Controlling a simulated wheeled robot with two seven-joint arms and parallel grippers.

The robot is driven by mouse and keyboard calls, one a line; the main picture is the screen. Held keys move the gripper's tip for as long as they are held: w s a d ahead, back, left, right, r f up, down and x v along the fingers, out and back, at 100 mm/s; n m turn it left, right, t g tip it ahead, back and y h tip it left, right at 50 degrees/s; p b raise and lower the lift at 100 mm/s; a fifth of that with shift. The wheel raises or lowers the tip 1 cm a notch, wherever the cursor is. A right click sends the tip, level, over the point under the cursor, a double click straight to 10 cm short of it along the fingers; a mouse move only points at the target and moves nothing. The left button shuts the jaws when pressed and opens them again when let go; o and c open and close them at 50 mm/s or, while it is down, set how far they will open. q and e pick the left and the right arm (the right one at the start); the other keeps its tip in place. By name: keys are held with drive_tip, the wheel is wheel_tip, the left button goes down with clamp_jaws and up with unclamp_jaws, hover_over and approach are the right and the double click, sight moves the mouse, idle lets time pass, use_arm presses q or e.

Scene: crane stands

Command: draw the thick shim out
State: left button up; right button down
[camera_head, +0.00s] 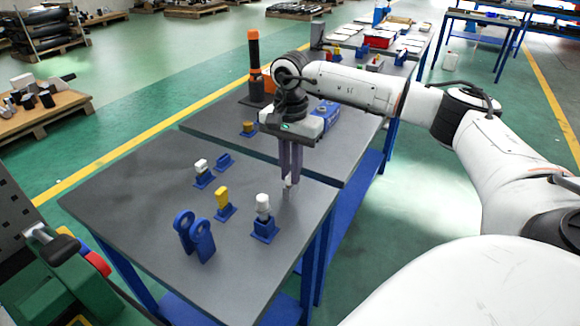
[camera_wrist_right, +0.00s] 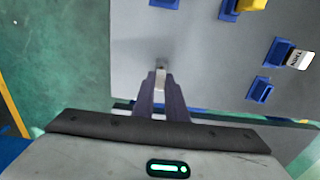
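My right gripper (camera_head: 291,178) points down above the right part of the near grey table. Its dark fingers are close together, with a small pale piece (camera_wrist_right: 160,77) between their tips; I cannot tell which piece it is. A white block with a dark mark too small to read (camera_head: 201,165) stands in a blue holder at the table's back left; it also shows in the right wrist view (camera_wrist_right: 299,59). Beside it is an empty-looking blue holder (camera_head: 223,159), also in the right wrist view (camera_wrist_right: 260,90). My left gripper is not in view.
A yellow piece (camera_head: 222,196) and a white cylindrical piece (camera_head: 262,203) stand in blue holders. A blue two-ring stand (camera_head: 195,236) is nearer the front. A second grey table (camera_head: 210,124) behind carries a black and orange post (camera_head: 255,66).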

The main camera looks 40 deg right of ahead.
drive_tip(key=shift+r, duration=0.1)
idle(0.4)
drive_tip(key=shift+r+p, duration=2.8)
drive_tip(key=shift+r, duration=0.3)
